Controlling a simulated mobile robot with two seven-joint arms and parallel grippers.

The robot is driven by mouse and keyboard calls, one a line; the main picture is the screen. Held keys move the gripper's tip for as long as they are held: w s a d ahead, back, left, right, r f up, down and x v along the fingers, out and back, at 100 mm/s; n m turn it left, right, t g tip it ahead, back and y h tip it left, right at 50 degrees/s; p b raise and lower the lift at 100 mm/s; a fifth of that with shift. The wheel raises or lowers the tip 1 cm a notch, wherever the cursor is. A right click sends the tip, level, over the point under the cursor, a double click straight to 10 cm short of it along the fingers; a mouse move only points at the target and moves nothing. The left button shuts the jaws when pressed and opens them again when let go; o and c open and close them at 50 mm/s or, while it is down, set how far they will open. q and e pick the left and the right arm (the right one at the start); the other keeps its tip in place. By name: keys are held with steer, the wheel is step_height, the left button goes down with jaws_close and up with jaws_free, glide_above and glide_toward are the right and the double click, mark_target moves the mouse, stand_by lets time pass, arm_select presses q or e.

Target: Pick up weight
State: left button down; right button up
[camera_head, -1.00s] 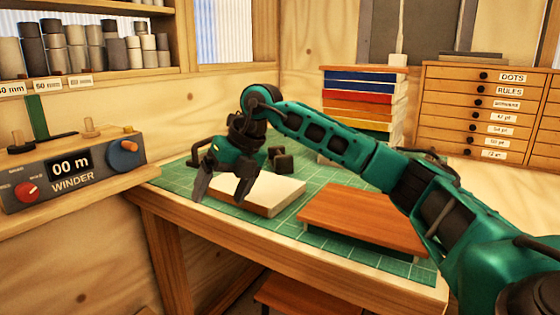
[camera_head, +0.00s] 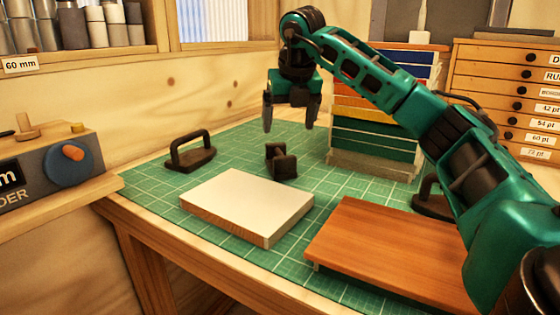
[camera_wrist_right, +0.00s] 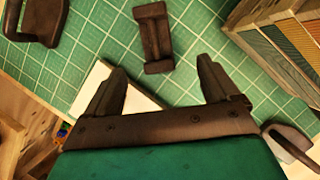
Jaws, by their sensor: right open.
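A dark weight with a loop handle (camera_head: 190,153) sits at the back left of the green mat; it also shows at the top left of the right wrist view (camera_wrist_right: 42,20). A small dark block with two thick ends (camera_head: 281,162) lies near the mat's middle, and in the wrist view (camera_wrist_right: 153,38) it is just beyond the fingertips. Another dark handled weight (camera_head: 432,203) is partly hidden behind my right arm. My right gripper (camera_head: 289,124) is open and empty, above the mat and the small block, its fingers (camera_wrist_right: 162,75) pointing down. My left gripper is not in view.
A pale-topped slab (camera_head: 250,200) and a brown wooden board (camera_head: 395,250) lie on the front of the mat. A stack of coloured trays (camera_head: 375,135) stands behind. The green mat (camera_head: 232,150) is clear between the left weight and the small block.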

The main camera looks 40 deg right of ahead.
mark_target(282, 154)
steer(key=b+x, duration=0.1)
steer(key=x, duration=0.5)
steer(key=shift+s+a, duration=0.1)
steer(key=x, duration=0.3)
steer(key=a+b+x, duration=0.1)
steer(key=shift+d+f, duration=0.2)
steer(key=shift+f, duration=0.25)
steer(key=shift+w+f, duration=0.35)
steer(key=shift+f, duration=0.05)
steer(key=c, duration=0.7)
steer(key=shift+d, duration=0.1)
jaws_close()
